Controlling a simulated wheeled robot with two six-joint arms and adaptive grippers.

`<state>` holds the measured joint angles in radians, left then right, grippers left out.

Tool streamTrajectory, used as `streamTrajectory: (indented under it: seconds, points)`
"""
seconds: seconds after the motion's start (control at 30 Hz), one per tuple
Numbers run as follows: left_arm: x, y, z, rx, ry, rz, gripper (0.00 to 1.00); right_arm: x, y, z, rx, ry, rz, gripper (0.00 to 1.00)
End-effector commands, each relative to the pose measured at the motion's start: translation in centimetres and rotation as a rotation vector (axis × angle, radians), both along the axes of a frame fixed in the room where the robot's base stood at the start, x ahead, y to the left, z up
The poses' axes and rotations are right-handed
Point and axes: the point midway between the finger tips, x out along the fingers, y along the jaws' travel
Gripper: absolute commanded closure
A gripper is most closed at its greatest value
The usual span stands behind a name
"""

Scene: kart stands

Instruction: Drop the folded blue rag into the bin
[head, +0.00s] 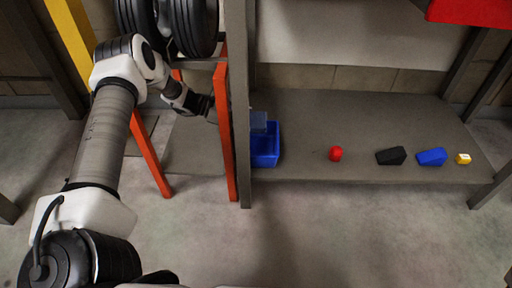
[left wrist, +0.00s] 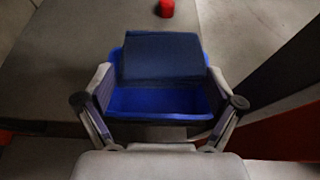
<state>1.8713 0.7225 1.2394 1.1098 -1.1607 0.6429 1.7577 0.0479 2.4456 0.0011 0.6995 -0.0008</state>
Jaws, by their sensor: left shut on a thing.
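The folded blue rag (left wrist: 162,57) is a dark blue flat block between the fingers of my left gripper (left wrist: 160,74), which is shut on it. The rag also shows in the head view (head: 258,121), just right of the grey post. The bin (left wrist: 158,102) is a bright blue open box directly below the rag in the left wrist view. In the head view the bin (head: 266,158) stands at the left end of the grey shelf, under the rag. The post hides the fingers of my left gripper in the head view. My right gripper is not in view.
A grey upright post (head: 238,100) and an orange stand (head: 222,135) are close to my left forearm. On the shelf (head: 300,115) lie a red object (head: 336,154), a black block (head: 391,156), a blue block (head: 432,157) and a small yellow object (head: 463,158). The shelf's back area is clear.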

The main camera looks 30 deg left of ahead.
Motion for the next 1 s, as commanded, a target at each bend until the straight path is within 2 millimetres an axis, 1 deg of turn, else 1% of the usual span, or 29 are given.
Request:
streamTrajectory:
  seconds: [0.07,0.17,0.4,0.5,0.6,0.8,0.83,0.87,1.0]
  points:
    - [0.0,-0.1,-0.3,0.0,0.0,-0.007,0.41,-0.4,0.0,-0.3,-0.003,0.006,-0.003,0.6]
    - [0.0,-0.1,-1.2,0.0,0.0,-0.006,0.41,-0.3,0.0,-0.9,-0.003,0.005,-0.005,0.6]
    - [0.0,-0.1,-4.7,0.001,0.001,-0.006,0.41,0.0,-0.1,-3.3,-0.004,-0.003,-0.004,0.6]
    - [0.0,-0.1,-5.7,0.001,0.0,-0.006,0.41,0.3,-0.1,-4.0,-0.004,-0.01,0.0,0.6]
    - [0.0,-0.1,-6.1,0.001,-0.001,-0.005,0.41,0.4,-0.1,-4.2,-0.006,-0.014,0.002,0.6]
    - [0.0,-0.1,-5.9,-0.001,-0.001,-0.004,0.41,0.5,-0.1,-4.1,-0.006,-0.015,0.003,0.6]
    - [0.0,-0.1,-5.9,-0.001,-0.001,-0.004,0.04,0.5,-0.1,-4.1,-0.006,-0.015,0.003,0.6]
    - [0.0,-0.1,-5.9,-0.001,-0.001,-0.004,0.0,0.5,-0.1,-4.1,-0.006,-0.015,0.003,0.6]
    - [0.0,-0.1,-6.0,0.0,0.0,-0.004,0.0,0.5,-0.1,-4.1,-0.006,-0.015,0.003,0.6]
